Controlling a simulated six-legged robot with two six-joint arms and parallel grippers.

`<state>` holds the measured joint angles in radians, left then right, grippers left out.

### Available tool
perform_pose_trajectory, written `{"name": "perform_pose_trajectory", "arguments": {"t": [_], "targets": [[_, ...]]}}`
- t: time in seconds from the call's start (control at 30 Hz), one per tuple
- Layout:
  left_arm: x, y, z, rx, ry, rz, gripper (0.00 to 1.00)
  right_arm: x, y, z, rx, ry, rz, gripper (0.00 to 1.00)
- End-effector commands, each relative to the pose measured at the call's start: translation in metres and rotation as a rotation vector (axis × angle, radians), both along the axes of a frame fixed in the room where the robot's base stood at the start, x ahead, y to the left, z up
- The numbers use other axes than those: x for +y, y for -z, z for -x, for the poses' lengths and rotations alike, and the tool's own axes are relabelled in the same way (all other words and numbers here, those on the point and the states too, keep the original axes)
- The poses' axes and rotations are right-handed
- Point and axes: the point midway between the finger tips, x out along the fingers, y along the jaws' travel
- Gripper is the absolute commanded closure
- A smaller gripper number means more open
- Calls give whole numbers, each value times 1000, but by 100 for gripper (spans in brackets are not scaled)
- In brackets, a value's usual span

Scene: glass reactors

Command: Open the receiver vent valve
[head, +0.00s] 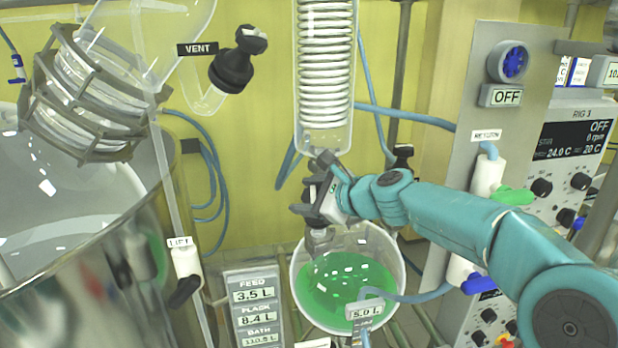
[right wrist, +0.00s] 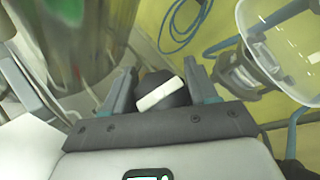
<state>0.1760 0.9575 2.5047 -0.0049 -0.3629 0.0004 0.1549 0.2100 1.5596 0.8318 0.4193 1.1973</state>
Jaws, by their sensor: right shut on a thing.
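My right gripper (head: 312,200) comes in from the right, just above the round receiver flask (head: 298,272) of green liquid and below the coil condenser (head: 325,70). In the right wrist view its two fingers (right wrist: 165,92) stand on either side of a black round knob (right wrist: 166,80) with a white bar (right wrist: 160,94), and they are shut on it. The white bar lies slantwise, its right end higher. In the head view the gripper hides most of this knob. A separate black valve (head: 235,70) beside a VENT label (head: 197,49) is at the upper left, untouched. My left gripper is not in view.
A steel vessel (head: 90,270) fills the left. A LIFT handle (head: 186,275) and a display panel (head: 254,300) stand below. The rig panel (head: 575,150), with an OFF sign (head: 507,96), is on the right. Blue hoses (head: 205,190) hang by the yellow wall.

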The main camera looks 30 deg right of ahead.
Motion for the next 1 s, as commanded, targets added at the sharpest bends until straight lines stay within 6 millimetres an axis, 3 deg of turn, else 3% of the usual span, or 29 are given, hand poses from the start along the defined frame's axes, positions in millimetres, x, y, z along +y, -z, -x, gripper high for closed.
{"name": "perform_pose_trajectory", "arguments": {"t": [0.03, 0.23, 0.7, 1.0], "targets": [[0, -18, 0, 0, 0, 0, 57, -1, -5, -1, 24, -34, 19, 73], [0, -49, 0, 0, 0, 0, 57, 2, -2, 1, 93, -195, 98, 73], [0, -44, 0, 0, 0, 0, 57, 5, 9, 5, 232, -517, 262, 73], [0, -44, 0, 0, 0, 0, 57, 6, 11, 7, 283, -628, 317, 73]]}}
